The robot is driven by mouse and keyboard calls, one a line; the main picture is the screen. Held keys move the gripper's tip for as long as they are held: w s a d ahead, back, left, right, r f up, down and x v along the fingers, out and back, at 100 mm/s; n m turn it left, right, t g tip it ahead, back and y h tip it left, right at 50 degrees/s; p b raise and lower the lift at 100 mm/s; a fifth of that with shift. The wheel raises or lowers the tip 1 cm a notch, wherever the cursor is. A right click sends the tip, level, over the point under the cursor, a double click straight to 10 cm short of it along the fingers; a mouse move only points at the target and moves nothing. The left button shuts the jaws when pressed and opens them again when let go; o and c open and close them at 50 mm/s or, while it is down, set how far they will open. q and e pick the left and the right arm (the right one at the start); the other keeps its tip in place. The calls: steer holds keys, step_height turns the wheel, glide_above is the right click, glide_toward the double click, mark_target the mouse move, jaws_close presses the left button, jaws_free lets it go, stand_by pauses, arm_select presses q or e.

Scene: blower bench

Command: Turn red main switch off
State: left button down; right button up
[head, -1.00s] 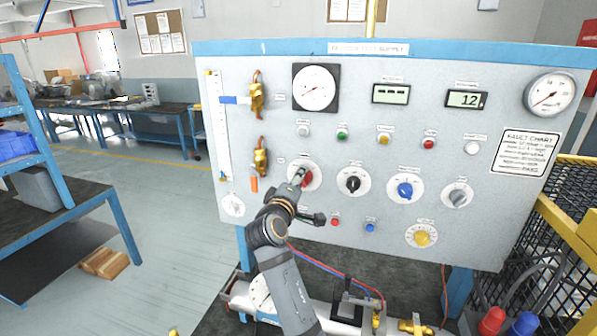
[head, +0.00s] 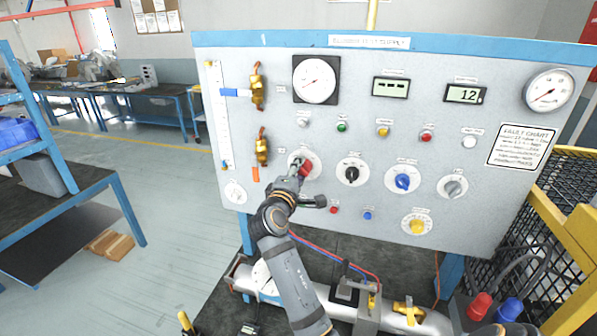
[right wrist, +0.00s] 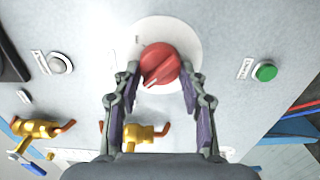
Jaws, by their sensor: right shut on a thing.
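The red main switch (head: 306,168) is a red rotary knob on a round white plate, at the left of the upper knob row on the grey panel. My left gripper is not in view.
A black knob (head: 350,173) and a blue knob (head: 402,181) stand to the right of the switch. Brass valves (head: 262,148) are on its left. A green button (right wrist: 265,72) shows in the wrist view. A yellow railing (head: 562,228) stands at the right.

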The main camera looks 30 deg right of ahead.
steer(key=o, duration=1.2)
steer(key=shift+d, duration=0.15)
steer(key=shift+c, duration=0.2)
